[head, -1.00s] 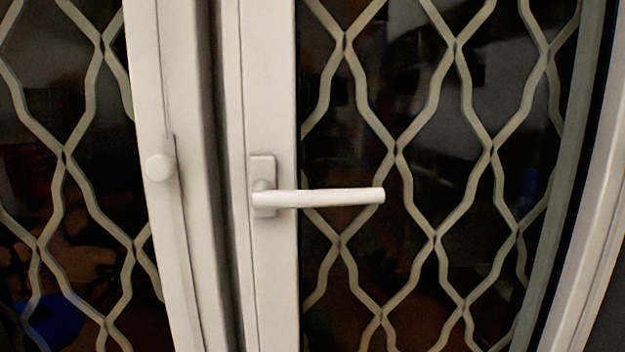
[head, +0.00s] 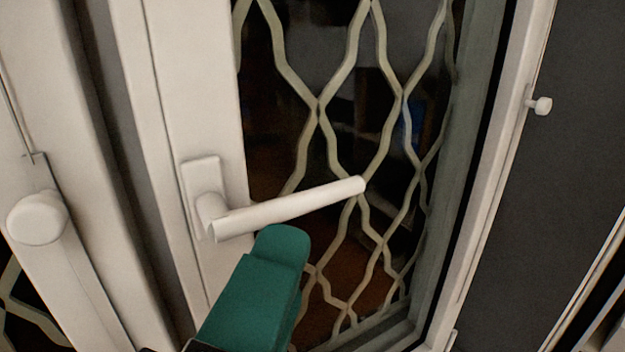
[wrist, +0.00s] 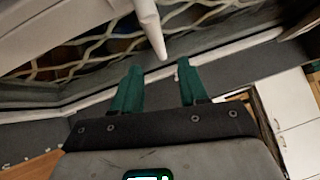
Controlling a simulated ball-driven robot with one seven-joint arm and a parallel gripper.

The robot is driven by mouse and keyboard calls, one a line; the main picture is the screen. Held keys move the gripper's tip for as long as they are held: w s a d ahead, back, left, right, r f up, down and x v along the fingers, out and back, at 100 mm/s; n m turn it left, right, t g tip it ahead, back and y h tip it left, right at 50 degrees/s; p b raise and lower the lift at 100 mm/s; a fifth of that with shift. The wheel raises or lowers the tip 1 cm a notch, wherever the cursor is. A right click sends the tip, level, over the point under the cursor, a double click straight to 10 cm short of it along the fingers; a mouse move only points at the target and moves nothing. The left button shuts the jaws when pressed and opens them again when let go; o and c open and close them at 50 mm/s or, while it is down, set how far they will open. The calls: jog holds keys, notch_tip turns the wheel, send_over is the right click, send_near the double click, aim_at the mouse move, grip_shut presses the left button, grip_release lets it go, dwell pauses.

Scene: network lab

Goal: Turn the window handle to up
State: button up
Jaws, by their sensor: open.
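The white window handle (head: 290,208) sits on its plate (head: 203,178) on the white window frame. Its lever points right in the head view, roughly sideways with its free end a little higher. My gripper (wrist: 158,65) is open, its two teal fingers apart with nothing between them but the lever's end at their tips. In the head view a teal finger (head: 262,275) is just below the lever near its pivot; I cannot tell whether it touches. The other finger is hidden there. In the wrist view the lever (wrist: 148,25) comes down from the top toward the gap between the fingertips.
A lattice grille (head: 320,110) covers the dark glass behind the lever. A round white knob (head: 38,217) is on the left frame, and a small white knob (head: 541,106) on the right frame. White cabinets (wrist: 292,115) show at the right in the wrist view.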

aim_at(309, 207)
jog(key=p+x, duration=0.3)
jog(key=x, duration=0.5)
jog(key=shift+w+d+r, duration=0.1)
jog(key=shift+w, duration=0.1)
jog(key=shift+w+d, duration=0.1)
jog(key=shift+w, duration=0.4)
jog(key=shift+c, duration=0.4)
grip_shut()
